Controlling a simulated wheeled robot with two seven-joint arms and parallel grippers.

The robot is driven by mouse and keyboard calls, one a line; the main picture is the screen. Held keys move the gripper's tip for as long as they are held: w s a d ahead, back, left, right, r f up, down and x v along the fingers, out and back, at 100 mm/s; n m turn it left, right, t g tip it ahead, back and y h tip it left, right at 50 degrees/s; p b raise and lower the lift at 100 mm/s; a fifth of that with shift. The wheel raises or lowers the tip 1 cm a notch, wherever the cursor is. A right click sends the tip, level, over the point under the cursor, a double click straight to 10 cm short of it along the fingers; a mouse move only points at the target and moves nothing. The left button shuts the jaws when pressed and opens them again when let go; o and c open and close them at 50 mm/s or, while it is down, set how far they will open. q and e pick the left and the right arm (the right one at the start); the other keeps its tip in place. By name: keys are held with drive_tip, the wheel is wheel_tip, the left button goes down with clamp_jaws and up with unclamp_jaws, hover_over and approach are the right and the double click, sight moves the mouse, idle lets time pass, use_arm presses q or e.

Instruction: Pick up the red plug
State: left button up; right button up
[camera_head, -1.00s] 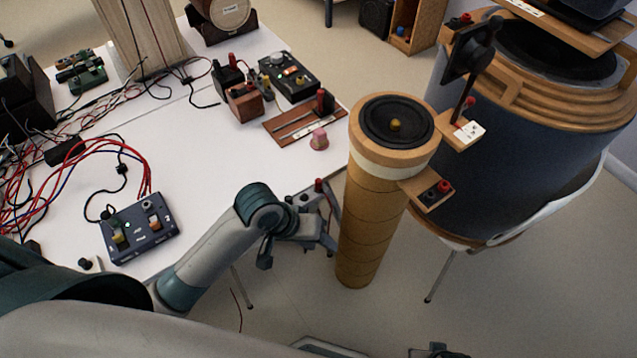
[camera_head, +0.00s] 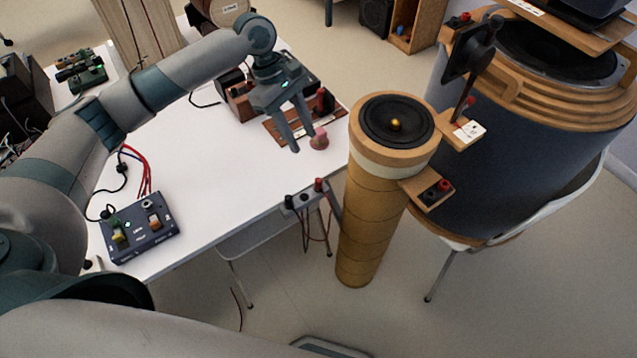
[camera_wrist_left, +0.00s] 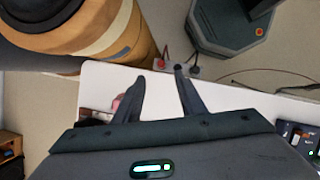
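A red plug (camera_head: 319,184) stands upright on a small grey block (camera_head: 304,198) at the table's front right edge, with black plugs beside it. In the left wrist view a small red plug (camera_wrist_left: 161,60) shows beyond the table edge, just past the fingertips. My left gripper (camera_head: 304,142) is open and empty, fingers pointing down over the table's right end, behind and above the grey block. Its two spread fingers also show in the left wrist view (camera_wrist_left: 159,76). My right gripper is not in view.
A pink knob (camera_head: 319,138) lies close to my left fingers, by a wooden board (camera_head: 279,127). A tall cardboard tube speaker (camera_head: 366,225) stands just right of the block. A large dark drum speaker (camera_head: 505,170) is farther right. The middle of the white table (camera_head: 205,160) is clear.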

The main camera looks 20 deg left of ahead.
sight(321, 180)
use_arm(q)
drive_tip(key=shift+w+a+r+n, duration=0.3)
drive_tip(key=shift+a+r+n, duration=0.2)
drive_tip(key=shift+r, duration=0.2)
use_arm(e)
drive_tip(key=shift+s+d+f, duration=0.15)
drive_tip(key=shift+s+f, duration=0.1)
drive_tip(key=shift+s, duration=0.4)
use_arm(q)
drive_tip(key=shift+d+f, duration=0.1)
